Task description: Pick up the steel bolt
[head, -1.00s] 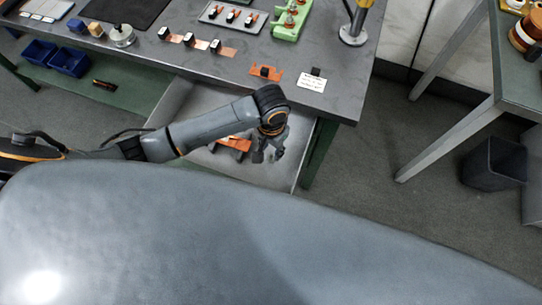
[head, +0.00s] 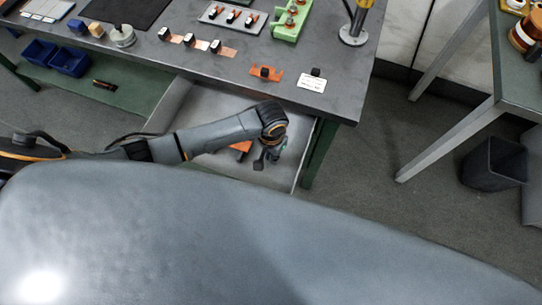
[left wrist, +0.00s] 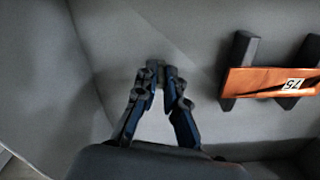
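I cannot make out the steel bolt in either view. My left gripper (head: 268,162) reaches down into the open grey drawer (head: 205,100) under the workbench. In the left wrist view its two fingers (left wrist: 161,72) point at the bare drawer floor. Their tips are close together with a narrow gap, and I cannot tell whether anything small is between them. An orange piece marked 75 (left wrist: 262,82) lies across dark blocks to the right of the fingers. It shows partly behind my arm in the head view (head: 241,147). My right gripper is not in view.
The workbench top (head: 300,55) holds an orange stand (head: 265,74), a white card (head: 311,84), copper strips (head: 203,45) and a green fixture (head: 290,20). Blue bins (head: 70,60) stand on the lower shelf. A black waste bin (head: 493,165) stands at right.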

